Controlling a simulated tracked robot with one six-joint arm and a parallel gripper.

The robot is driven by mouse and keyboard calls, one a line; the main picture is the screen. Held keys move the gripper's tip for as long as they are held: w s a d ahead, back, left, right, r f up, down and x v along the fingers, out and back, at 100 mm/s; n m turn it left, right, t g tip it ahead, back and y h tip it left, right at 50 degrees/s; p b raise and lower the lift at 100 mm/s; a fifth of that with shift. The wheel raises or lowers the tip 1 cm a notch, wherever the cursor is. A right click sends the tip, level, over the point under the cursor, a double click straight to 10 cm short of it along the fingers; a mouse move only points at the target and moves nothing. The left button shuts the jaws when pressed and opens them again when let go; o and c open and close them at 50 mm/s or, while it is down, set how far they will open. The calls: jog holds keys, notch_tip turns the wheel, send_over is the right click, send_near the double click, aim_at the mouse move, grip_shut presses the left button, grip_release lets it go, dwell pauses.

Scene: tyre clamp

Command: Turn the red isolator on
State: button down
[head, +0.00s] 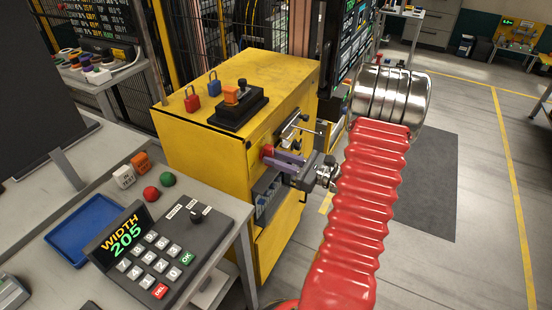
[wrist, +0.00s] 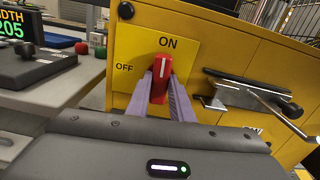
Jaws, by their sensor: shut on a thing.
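The red isolator (wrist: 161,76) is a knob with a white line on a yellow plate (wrist: 190,52) marked ON above it and OFF to its left. Its white line points nearly straight up, towards ON. In the head view the isolator (head: 266,151) shows small and red on the side of the yellow cabinet (head: 177,136). My gripper (wrist: 161,84) is shut on the knob, with one purple finger at each side. In the head view my gripper (head: 272,157) reaches the knob from the right; the fingers partly cover it.
A metal lever handle (wrist: 250,95) sticks out to the right of the isolator. On the cabinet top are a red padlock (head: 192,101), a blue padlock (head: 214,84) and a black box (head: 242,108). A bench with a keypad (head: 160,250) and blue tray (head: 83,230) stands left.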

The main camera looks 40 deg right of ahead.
jog(key=shift+f+m, duration=0.15)
jog(key=shift+m, duration=0.45)
jog(key=c, duration=1.6)
grip_release()
jog(key=shift+o, duration=0.2)
jog(key=v, duration=1.3)
jog(key=shift+s, duration=0.4)
jog(key=shift+d, duration=0.1)
